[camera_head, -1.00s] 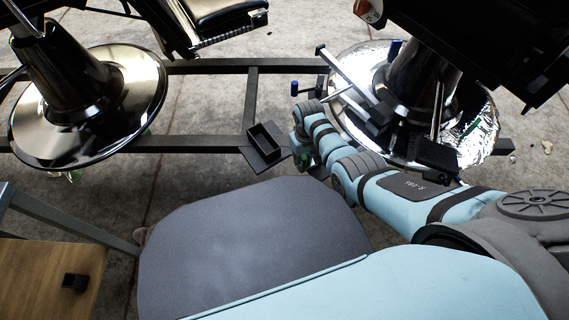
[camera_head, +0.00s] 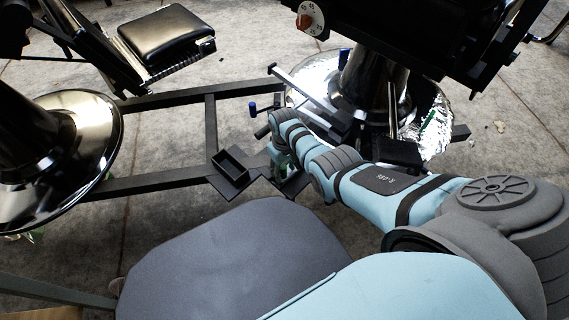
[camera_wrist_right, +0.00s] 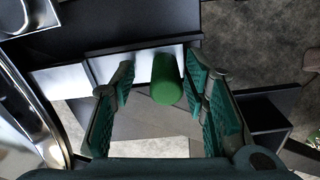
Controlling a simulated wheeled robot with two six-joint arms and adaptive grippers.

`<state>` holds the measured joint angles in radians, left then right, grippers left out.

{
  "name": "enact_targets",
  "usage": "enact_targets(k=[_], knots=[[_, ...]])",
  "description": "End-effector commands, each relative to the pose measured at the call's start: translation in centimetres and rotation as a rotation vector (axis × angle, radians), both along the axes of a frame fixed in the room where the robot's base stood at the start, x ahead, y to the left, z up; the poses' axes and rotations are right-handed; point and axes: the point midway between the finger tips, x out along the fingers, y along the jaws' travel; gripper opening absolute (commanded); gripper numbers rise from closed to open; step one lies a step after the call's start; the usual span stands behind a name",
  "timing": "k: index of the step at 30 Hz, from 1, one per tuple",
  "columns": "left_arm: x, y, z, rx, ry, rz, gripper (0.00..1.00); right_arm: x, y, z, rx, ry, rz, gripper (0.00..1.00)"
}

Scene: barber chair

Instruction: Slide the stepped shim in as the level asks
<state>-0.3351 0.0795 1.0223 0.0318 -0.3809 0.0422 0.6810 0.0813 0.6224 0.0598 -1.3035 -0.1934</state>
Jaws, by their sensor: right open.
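My right gripper (camera_wrist_right: 163,105) is open in the right wrist view, with its toothed green fingers on either side of a green cylinder (camera_wrist_right: 167,80). The cylinder is between the fingers, with a gap on both sides. In the head view the right gripper (camera_head: 284,172) is at the end of the blue arm, mostly hidden by its wrist, beside the dark frame rail. A small green piece (camera_head: 428,118) shows on the shiny chair base (camera_head: 438,138); I cannot tell whether it is the level. I cannot make out the shim's steps. My left gripper is out of view.
A small open black box (camera_head: 231,165) sits on a plate on the frame rail (camera_head: 150,184), left of my right gripper. A blue-tipped handle (camera_head: 252,109) stands beyond the wrist. Another chair base (camera_head: 85,150) stands at left.

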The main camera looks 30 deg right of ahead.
Motion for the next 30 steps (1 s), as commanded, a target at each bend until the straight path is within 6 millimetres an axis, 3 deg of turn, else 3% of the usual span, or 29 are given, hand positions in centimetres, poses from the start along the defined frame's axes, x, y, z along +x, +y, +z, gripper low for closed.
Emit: enact_targets(k=[7,15,18,30], knots=[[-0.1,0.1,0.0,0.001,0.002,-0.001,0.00,0.1,0.0,2.0,0.000,-0.003,-0.001,0.41],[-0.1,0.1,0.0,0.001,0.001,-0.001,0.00,0.0,0.0,9.4,0.000,-0.005,0.000,0.41],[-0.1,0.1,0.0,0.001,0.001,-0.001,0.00,0.0,0.0,11.1,0.000,-0.002,-0.001,0.41],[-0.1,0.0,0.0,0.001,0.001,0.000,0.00,0.0,0.0,12.0,0.000,0.001,-0.001,0.41]])
